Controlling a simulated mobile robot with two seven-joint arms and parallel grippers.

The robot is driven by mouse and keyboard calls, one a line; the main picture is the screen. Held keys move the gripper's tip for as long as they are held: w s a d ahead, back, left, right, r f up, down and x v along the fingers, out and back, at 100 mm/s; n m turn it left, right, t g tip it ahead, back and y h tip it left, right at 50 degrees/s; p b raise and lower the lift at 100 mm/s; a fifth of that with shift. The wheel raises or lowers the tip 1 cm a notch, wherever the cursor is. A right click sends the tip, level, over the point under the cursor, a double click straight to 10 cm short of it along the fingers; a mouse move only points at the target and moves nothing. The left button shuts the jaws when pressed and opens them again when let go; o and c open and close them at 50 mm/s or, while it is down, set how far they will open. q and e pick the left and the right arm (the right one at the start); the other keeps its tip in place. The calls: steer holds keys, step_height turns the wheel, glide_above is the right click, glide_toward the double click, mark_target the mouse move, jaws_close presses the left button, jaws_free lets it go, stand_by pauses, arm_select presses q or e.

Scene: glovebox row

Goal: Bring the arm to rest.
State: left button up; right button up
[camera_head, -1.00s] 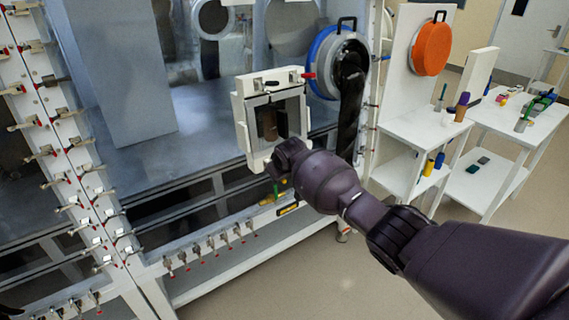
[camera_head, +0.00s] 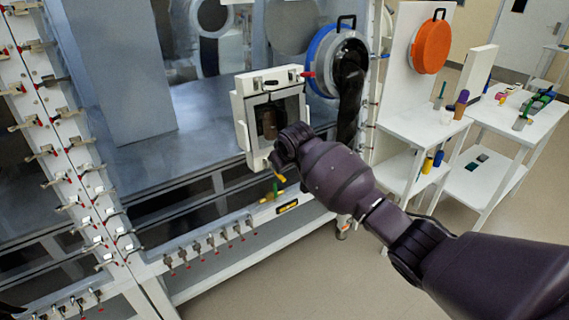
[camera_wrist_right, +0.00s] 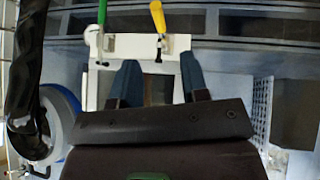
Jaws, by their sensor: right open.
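My right arm (camera_head: 340,180) reaches in from the right, with its wrist in front of the white box (camera_head: 242,120) on the glovebox front. The box has a dark opening with a brown thing inside. In the head view the wrist hides most of my right gripper. In the right wrist view my right gripper (camera_wrist_right: 160,84) shows two blue-grey fingers spread apart, with nothing held between them. Contact with the box cannot be told. My left gripper does not show.
A green-handled tool (camera_wrist_right: 102,14) and a yellow-handled tool (camera_wrist_right: 157,16) sit close by. A blue-rimmed round port (camera_head: 318,62) with a black glove (camera_head: 350,100) is right of the box. White tables (camera_head: 425,125) stand further right. Open floor (camera_head: 270,270) lies below the arm.

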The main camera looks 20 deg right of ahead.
stand_by(0.5)
steer(key=w+a+r+n+t+y, duration=0.1)
steer(key=a+r+n+t+y, duration=0.2)
steer(key=r+t, duration=0.4)
steer(key=s+d+f+m+h, duration=0.1)
steer(key=s+d+f, duration=0.3)
steer(key=s+f, duration=0.5)
steer(key=s+d+f+m+g+h, duration=0.1)
steer(key=s+d+f+m, duration=0.2)
steer(key=s+f, duration=0.6)
steer(key=s+d+f+m+g+h+b, duration=0.1)
steer(key=s+d+f, duration=0.5)
steer(key=s, duration=1.8)
step_height(320, 180, down, 3)
steer(key=shift+s+m+h, duration=0.3)
steer(key=shift+s+m, duration=0.1)
steer(key=shift+m, duration=0.4)
